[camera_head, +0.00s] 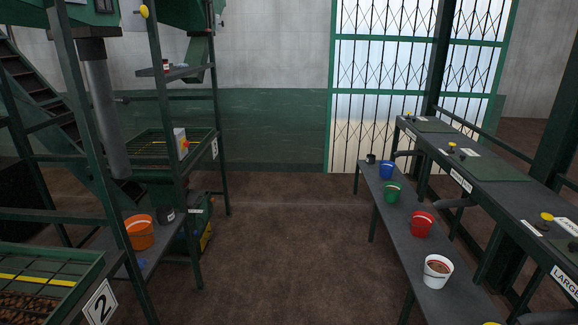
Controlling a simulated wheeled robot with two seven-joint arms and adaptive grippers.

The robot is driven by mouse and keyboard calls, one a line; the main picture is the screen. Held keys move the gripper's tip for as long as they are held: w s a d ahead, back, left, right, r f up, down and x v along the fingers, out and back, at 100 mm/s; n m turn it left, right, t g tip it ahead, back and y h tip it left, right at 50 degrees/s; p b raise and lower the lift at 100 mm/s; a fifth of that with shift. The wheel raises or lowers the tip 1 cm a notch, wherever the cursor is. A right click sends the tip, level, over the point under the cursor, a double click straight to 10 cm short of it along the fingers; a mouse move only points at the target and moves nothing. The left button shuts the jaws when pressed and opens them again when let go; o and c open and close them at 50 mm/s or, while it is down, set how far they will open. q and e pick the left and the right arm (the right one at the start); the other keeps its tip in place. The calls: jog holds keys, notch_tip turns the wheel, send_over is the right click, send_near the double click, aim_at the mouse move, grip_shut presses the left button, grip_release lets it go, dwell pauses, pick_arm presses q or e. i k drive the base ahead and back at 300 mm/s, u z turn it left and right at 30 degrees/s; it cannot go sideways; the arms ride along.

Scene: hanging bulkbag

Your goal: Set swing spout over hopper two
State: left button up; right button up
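The swing spout is a grey pipe (103,110) hanging from a green frame at the upper left, slightly tilted. Its lower end is open to the air near a green post, and no hopper shows directly beneath it. Hopper two (101,300) is the green bin at the lower left with a "2" plate, a wire grid, a yellow bar and brown beans inside. In the picture the spout's end lies above and beyond this hopper's far edge. Its exact position over the ground is unclear. Neither of my grippers is in view.
Another gridded hopper (150,143) stands farther back, with a red-knobbed box (181,143). An orange bucket (139,232) sits on a low shelf. A right-hand bench (405,232) holds blue, green, red and white buckets. The brown floor (285,250) between is clear.

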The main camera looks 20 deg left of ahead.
aim_at(92, 52)
jog(key=i, duration=4.15)
jog(key=u, duration=2.9)
